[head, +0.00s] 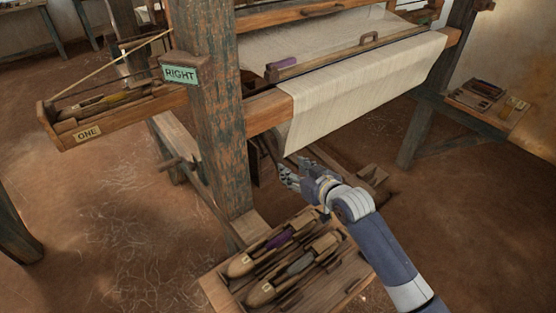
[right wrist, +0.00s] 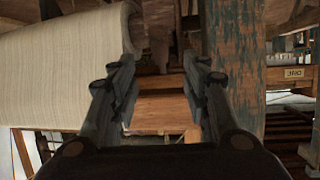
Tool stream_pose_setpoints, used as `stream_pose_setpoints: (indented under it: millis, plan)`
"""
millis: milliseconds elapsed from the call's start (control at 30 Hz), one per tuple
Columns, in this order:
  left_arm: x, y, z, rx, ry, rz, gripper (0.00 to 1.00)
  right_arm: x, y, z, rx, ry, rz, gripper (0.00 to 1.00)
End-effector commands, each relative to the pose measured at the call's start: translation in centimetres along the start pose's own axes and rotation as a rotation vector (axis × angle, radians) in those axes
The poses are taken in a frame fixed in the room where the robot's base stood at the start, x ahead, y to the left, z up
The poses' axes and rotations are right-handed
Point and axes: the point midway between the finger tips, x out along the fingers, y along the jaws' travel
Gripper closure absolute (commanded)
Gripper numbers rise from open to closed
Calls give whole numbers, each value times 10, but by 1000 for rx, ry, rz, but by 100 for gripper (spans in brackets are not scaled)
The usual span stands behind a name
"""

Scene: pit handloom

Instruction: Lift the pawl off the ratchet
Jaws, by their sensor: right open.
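My right gripper (head: 290,177) is low in front of the loom, just below the near end of the cloth roll (head: 300,122). In the right wrist view the right gripper (right wrist: 165,85) is open, with nothing between its fingers. The cloth roll (right wrist: 60,65) is on the left there, and a worn blue-painted post (right wrist: 236,60) is on the right. I cannot clearly make out the pawl or the ratchet; the area around the roll's end is dark and partly hidden by the gripper. My left gripper is not in view.
A shuttle box marked ONE (head: 88,134) juts out left. Bare floor lies at the left.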

Motion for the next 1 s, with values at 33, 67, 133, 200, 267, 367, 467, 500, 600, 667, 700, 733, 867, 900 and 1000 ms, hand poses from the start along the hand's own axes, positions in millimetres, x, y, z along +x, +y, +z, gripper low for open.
stream_pose_setpoints:
  millis: [33,67,133,200,267,367,467,500,600,667,700,733,867,900,1000]
  plan:
    - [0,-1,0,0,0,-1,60,4,0,-1,0,2,-1,57]
    - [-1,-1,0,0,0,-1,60,6,0,-1,0,1,-1,57]
    - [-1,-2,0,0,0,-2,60,13,0,-1,0,0,0,57]
    - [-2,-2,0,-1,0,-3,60,22,0,-1,1,1,0,57]
    - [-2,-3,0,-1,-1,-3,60,30,0,-1,2,-1,0,57]
    - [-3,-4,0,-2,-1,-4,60,44,0,-1,1,-1,0,57]
    - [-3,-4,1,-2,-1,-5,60,57,0,0,0,-1,1,57]
    - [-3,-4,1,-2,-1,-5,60,62,0,0,0,-1,0,57]
    - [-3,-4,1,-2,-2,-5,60,74,0,0,0,-1,1,57]
    - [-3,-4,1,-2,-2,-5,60,81,0,0,-1,-1,1,57]
    - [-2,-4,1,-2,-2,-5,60,85,0,0,0,0,0,57]
    - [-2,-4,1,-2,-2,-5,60,88,0,0,1,-1,0,57]
    - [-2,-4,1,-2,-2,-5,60,98,0,0,0,-1,0,57]
    - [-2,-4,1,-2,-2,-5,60,100,0,0,-1,-1,0,57]
    - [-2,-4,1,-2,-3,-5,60,103,0,0,-1,-1,1,57]
